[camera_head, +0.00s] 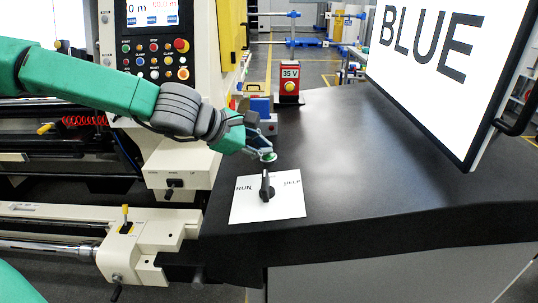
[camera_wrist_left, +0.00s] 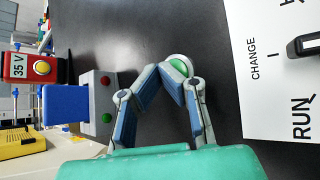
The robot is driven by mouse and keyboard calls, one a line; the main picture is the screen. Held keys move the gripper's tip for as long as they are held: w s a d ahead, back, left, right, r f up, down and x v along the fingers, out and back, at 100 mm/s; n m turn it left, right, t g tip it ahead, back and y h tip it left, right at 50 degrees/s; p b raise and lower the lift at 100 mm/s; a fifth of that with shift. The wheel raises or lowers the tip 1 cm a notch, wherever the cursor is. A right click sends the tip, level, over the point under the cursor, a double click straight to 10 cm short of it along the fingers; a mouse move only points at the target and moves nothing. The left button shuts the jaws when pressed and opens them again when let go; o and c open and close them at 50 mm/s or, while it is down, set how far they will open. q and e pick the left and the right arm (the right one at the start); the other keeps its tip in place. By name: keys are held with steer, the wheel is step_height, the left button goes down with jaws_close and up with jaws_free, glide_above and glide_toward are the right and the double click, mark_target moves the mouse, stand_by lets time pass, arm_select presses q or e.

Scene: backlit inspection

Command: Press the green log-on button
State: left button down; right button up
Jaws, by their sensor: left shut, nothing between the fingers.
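A round green button (camera_head: 268,156) with a pale rim sits on the dark desk top. It also shows in the left wrist view (camera_wrist_left: 178,66), right at the fingertips and partly covered by them. My left gripper (camera_head: 260,150) is shut and empty, its tips at the button's edge. In the left wrist view my left gripper (camera_wrist_left: 167,73) has its fingers drawn together. I cannot tell whether the tips touch the button. My right gripper is not in view.
A white card (camera_head: 285,205) with a black rotary knob (camera_head: 266,185) lies in front. A grey box (camera_wrist_left: 98,98) with red and green buttons stands beside the gripper. A red "35 V" box (camera_head: 290,80) stands behind. A screen (camera_head: 435,55) reads BLUE. The desk's right side is clear.

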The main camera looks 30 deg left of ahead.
arm_select(q)
steer(key=shift+s+r+p, duration=0.1)
steer(key=shift+r+p, duration=0.5)
steer(key=shift+r, duration=0.2)
steer(key=shift+d, duration=0.1)
steer(key=shift+r, duration=0.15)
steer(key=r+p, duration=0.1)
steer(key=p, duration=0.1)
steer(key=r+p, duration=0.3)
steer(key=shift+s+a+r+p, duration=0.2)
steer(key=shift+a+r+p, duration=0.15)
steer(key=shift+r+p, duration=0.05)
steer(key=shift+f, duration=0.1)
